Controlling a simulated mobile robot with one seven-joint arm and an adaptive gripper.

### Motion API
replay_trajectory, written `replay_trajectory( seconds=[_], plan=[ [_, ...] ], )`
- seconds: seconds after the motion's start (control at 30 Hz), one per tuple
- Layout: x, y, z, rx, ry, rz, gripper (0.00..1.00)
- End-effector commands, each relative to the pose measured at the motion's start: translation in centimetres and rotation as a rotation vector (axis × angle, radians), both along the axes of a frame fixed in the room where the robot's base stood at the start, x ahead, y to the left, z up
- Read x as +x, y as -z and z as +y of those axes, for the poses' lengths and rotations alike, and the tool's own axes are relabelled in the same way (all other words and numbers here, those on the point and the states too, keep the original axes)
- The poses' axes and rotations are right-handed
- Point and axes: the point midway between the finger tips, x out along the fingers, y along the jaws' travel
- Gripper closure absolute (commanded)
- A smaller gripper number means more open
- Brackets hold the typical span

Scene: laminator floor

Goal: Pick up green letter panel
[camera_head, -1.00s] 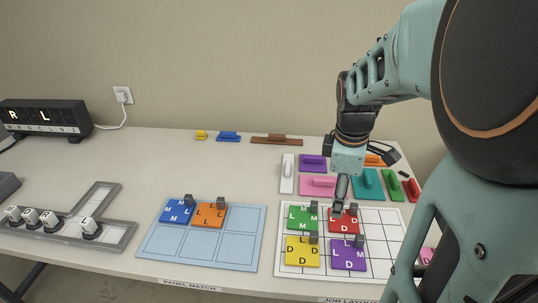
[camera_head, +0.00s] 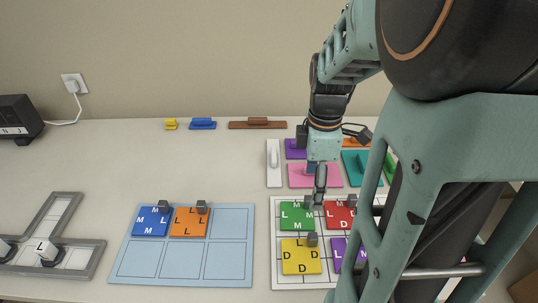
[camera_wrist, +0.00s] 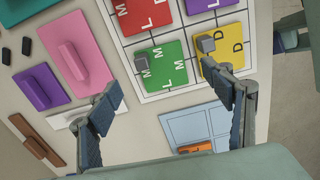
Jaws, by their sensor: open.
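The green letter panel (camera_head: 297,219) lies on the white gridded board, with letters M and L and a small grey knob on its upper right. In the wrist view the green panel (camera_wrist: 165,68) shows ahead of and between my fingers, with its grey knob (camera_wrist: 142,65) at its left corner. My gripper (camera_head: 318,201) hangs just above the board near the panel's right edge. In the wrist view its two fingers are spread wide with nothing between them. I cannot tell its exact height above the panel.
The red panel (camera_head: 338,214), yellow panel (camera_head: 300,262) and purple panel (camera_head: 340,250) surround the green one on the white board (camera_head: 275,281). A blue tray (camera_head: 132,266) at left holds a blue panel (camera_head: 150,222) and an orange panel (camera_head: 188,226). Handled blocks (camera_head: 299,176) lie behind.

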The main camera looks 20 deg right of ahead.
Motion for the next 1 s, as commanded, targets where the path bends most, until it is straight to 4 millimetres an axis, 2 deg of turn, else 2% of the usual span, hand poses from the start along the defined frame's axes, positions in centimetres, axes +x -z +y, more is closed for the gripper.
replay_trajectory(
  seconds=[0.13, 0.4, 0.57, 0.83, 1.0],
  plan=[
    [-0.1, 0.7, 0.0, 0.001, 0.001, 0.003, 0.26],
    [-0.1, 4.8, 0.0, 0.0, 0.0, 0.004, 0.26],
    [-0.1, 5.9, 0.0, 0.0, 0.001, 0.001, 0.26],
    [-0.1, 9.7, 0.0, 0.0, 0.001, 0.003, 0.26],
    [0.0, 10.8, 0.0, 0.0, 0.0, 0.0, 0.26]
  ],
)
